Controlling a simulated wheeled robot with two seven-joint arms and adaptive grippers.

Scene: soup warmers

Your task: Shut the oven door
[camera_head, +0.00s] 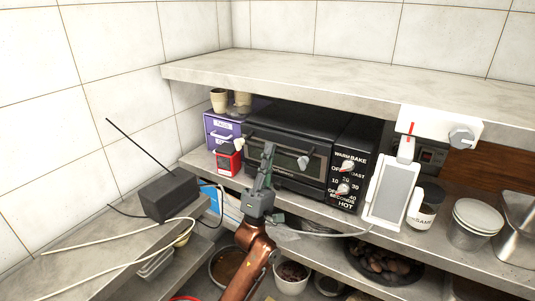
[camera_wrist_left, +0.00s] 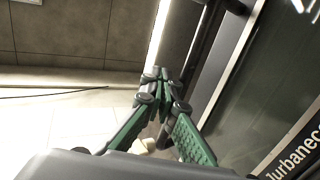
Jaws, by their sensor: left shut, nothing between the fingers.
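The black toaster oven (camera_head: 300,125) stands on the middle shelf in the head view. Its dark glass door (camera_head: 288,157) faces me and looks upright or nearly so; I cannot tell whether a small gap is left. The door's handle has pale ends, one at the right (camera_head: 304,162). My left gripper (camera_head: 267,150) is in front of the door, fingers pointing up, and hides part of it. In the left wrist view the green-padded fingers (camera_wrist_left: 163,78) meet at the tips and hold nothing. The door's glass (camera_wrist_left: 262,90) is close beside them; contact is unclear. My right gripper is out of view.
An upper shelf (camera_head: 340,90) overhangs the oven. A small red timer (camera_head: 228,160) and a purple box (camera_head: 216,127) stand left of it. A white tablet-like device (camera_head: 392,190) hangs at the right, near jars. Bowls sit on the shelf below.

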